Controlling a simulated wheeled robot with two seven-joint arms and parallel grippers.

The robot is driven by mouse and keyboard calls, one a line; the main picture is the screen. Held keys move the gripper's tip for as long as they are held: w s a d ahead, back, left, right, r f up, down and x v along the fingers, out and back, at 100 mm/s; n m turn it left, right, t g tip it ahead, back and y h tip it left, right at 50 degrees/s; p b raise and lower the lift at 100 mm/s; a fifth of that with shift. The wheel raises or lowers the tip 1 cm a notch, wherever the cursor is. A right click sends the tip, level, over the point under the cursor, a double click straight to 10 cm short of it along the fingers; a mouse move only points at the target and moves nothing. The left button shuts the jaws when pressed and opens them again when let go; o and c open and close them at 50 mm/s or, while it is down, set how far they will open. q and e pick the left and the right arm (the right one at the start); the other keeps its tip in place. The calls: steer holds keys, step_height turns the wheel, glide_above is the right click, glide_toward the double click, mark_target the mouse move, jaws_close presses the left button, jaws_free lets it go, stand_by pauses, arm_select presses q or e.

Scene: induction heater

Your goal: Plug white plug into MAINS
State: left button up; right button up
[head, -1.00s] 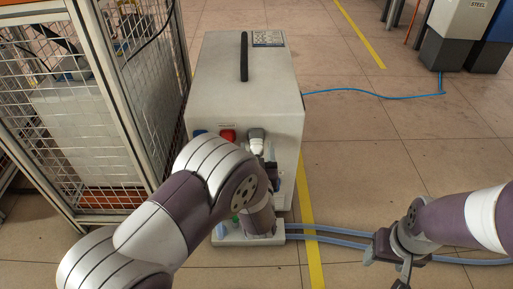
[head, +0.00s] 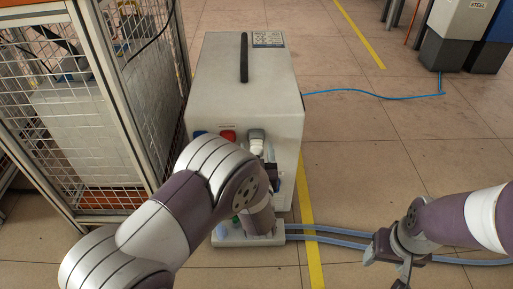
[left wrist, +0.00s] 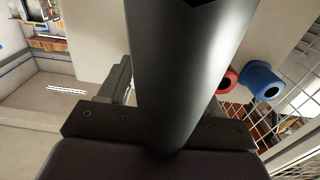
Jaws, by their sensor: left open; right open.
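The white plug (head: 257,146) is at the front face of the pale heater box (head: 245,100), right of a red socket (head: 228,135) and a blue socket (head: 199,134). A grey part meets its upper end; I cannot tell how deep it sits. My left gripper (head: 270,160) is open close by the plug, mostly hidden behind my own arm. In the left wrist view, a large dark cylinder (left wrist: 190,60) stands between the fingers and hides one; what it is stays unclear. The red socket (left wrist: 228,80) and blue socket (left wrist: 262,82) show there too. My right gripper (head: 385,258) is open and empty at lower right.
A wire-mesh cage (head: 80,110) stands close on the left of the box. A small pale block (head: 235,238) lies in front, with blue hoses (head: 335,238) running right. A blue cable (head: 370,95) crosses the floor. Floor at right is mostly clear.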

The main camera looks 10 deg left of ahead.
stand_by(0.4)
arm_select(q)
jaws_close()
steer(key=p+v, duration=0.2)
steer(key=v, duration=0.4)
stand_by(1.0)
